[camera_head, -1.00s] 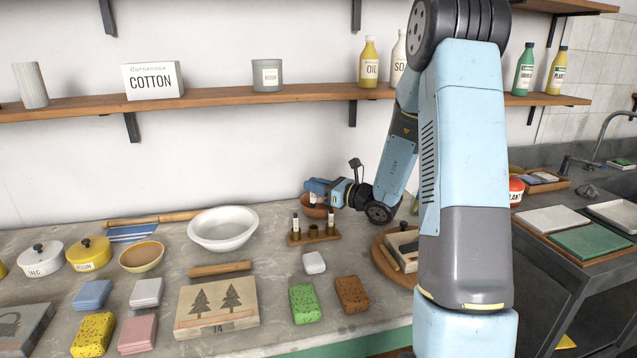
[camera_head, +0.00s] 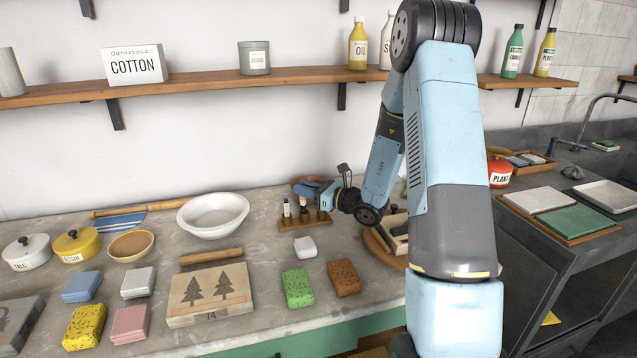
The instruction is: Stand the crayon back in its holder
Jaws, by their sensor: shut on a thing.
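The holder (camera_head: 305,224) is a small wooden rack with upright sockets, near the back of the counter. A dark crayon with a pale label (camera_head: 287,209) stands in its left socket. My gripper (camera_head: 308,190) is over the rack from the right, small and partly hidden by its own wrist. It is shut on a crayon (camera_head: 303,207), which appears upright at the middle of the rack. I cannot tell whether its lower end is inside the socket. The right socket (camera_head: 322,214) is partly covered by my gripper.
A brown bowl (camera_head: 300,181) stands just behind the rack. A white bowl (camera_head: 213,214) is to the left and a round wooden board (camera_head: 372,242) to the right.

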